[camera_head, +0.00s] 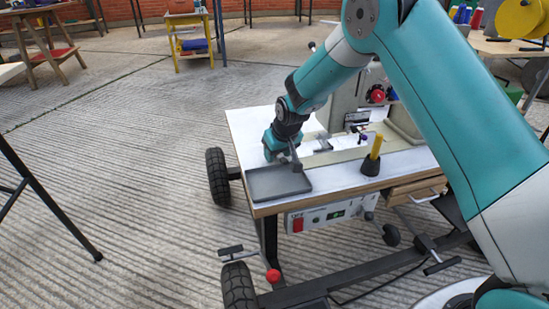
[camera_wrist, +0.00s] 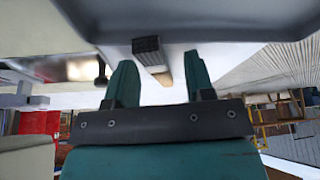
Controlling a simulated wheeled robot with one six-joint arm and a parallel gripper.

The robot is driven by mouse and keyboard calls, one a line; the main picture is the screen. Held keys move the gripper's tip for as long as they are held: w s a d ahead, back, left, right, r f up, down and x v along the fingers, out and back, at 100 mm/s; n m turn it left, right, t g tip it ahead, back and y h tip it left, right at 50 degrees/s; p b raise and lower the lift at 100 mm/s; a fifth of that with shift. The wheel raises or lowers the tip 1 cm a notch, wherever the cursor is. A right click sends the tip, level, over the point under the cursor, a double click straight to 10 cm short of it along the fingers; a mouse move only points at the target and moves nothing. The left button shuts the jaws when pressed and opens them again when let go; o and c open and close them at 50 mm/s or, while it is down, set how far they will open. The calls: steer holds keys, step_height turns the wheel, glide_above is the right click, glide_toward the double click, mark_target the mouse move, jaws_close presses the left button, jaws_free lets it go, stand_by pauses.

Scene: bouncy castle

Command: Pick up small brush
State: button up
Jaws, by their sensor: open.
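The small brush (camera_wrist: 148,46) shows in the wrist view as a dark ribbed block with a pale wooden handle, by the edge of a grey tray. My gripper (camera_wrist: 159,62) is open, with its two teal fingers apart and the brush between and just beyond their tips. I cannot tell whether they touch it. In the head view, my gripper (camera_head: 283,150) is low over the back edge of the dark grey tray (camera_head: 278,183) at the table's front left corner. I cannot make out the brush there.
The wheeled table (camera_head: 245,128) carries a sewing machine (camera_head: 345,100) behind my gripper. A yellow-handled tool (camera_head: 376,146) stands upright in a black holder (camera_head: 371,166) to the right. A control box (camera_head: 318,216) hangs below the table. The floor to the left is mostly clear.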

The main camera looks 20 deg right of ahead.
jaws_close()
